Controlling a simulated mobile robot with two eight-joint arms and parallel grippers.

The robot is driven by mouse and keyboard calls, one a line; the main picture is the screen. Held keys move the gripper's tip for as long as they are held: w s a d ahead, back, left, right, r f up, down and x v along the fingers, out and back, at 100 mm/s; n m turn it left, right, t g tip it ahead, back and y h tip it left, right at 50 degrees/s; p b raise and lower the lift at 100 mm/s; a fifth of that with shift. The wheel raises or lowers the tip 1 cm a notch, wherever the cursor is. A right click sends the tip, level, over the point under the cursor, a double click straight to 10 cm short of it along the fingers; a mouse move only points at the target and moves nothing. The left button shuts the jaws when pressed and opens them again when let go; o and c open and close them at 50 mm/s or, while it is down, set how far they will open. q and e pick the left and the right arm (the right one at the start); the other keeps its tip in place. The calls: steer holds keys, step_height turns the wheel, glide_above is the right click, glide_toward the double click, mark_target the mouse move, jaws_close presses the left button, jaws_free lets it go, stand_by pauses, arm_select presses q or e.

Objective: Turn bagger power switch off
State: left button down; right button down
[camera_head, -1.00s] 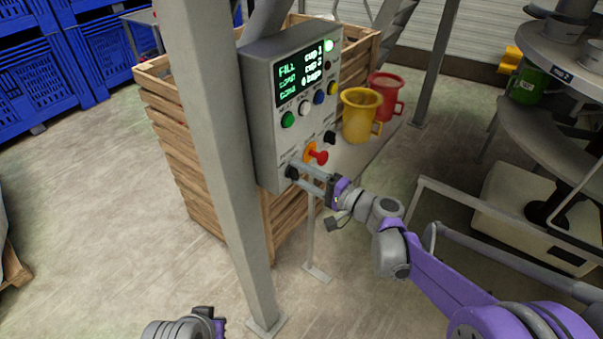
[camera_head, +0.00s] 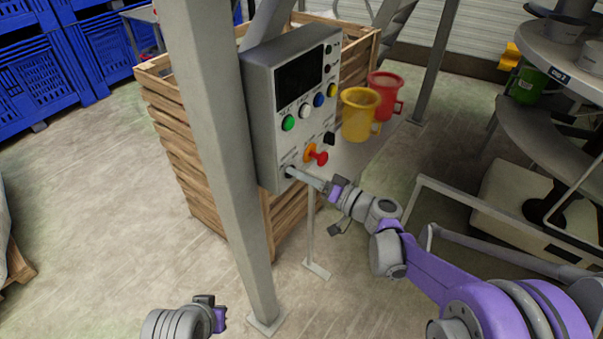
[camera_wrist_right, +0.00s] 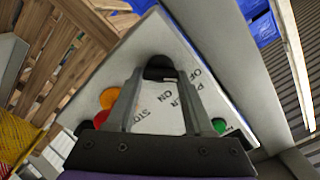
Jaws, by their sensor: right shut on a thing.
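The black power switch (camera_wrist_right: 160,68) is at the box's lower left corner, beside the "POWER OFF ON" lettering in the right wrist view. My right gripper (camera_head: 294,172) is shut on the switch knob, and its fingers reach the knob from both sides in the right wrist view (camera_wrist_right: 158,85). The fingers hide most of the knob in the head view. My left arm's end (camera_head: 205,312) shows at the bottom edge; its fingertips cannot be made out.
A red emergency button (camera_head: 320,157) sits just above my right gripper, with a second black knob (camera_head: 329,138) above it. The grey post (camera_head: 215,150) stands close left of the box. Yellow (camera_head: 360,115) and red (camera_head: 384,95) cups stand to the right.

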steer(key=shift+n, duration=0.3)
steer(key=shift+c, duration=1.4)
jaws_free()
steer(key=b+v, duration=0.1)
steer(key=v, duration=1)
steer(key=shift+a, duration=0.15)
